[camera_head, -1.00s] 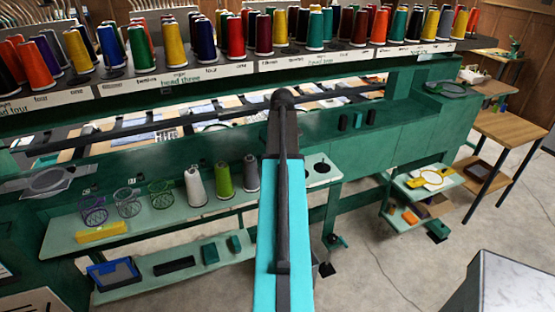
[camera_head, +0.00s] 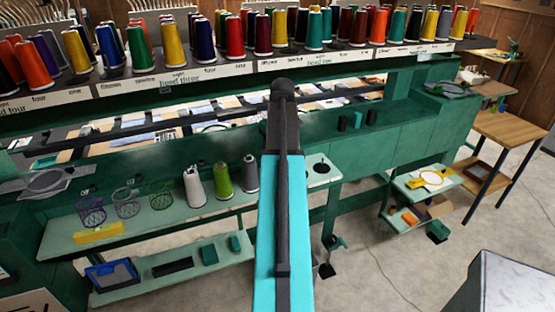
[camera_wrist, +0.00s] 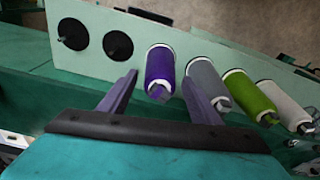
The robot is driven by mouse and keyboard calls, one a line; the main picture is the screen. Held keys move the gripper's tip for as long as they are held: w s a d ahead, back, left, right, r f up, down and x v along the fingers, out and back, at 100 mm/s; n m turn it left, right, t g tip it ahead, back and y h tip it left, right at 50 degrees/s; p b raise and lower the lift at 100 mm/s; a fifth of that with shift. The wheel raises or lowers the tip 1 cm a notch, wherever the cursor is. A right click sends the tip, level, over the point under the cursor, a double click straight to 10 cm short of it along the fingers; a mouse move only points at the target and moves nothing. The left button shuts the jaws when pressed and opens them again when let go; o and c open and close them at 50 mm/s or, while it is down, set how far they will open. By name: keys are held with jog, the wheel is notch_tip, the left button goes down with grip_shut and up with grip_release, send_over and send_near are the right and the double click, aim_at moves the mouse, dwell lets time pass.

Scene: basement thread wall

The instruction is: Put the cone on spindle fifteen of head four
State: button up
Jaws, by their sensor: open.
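My gripper (camera_wrist: 160,80) is open in the wrist view. A purple cone (camera_wrist: 160,67) appears between its two fingers, with a gap on each side; I cannot tell its depth against the fingertips. A grey cone (camera_wrist: 205,80) stands just right of the right finger, followed by a green cone (camera_wrist: 250,95) and a white cone (camera_wrist: 284,104). In the head view, my arm hides the purple cone and my gripper. The head four label (camera_head: 14,107) is at the far left of the upper rack, where cones in several colours stand; spindle fifteen cannot be picked out.
Two dark empty discs (camera_wrist: 95,40) lie beside the purple cone. A green machine beam (camera_head: 420,115) runs between shelf and rack. Side tables (camera_head: 515,130) stand at right.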

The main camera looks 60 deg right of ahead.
jog(key=shift+s+a+r+b, duration=0.15)
jog(key=shift+r+b, duration=0.15)
jog(key=shift+r, duration=1.2)
jog(key=shift+s+r+b, duration=0.2)
jog(key=shift+r+b, duration=0.1)
jog(key=shift+r, duration=1.15)
jog(key=shift+s+a+r+b, duration=0.15)
jog(key=shift+r+b, duration=0.15)
jog(key=shift+r, duration=1.2)
jog(key=shift+d, duration=0.1)
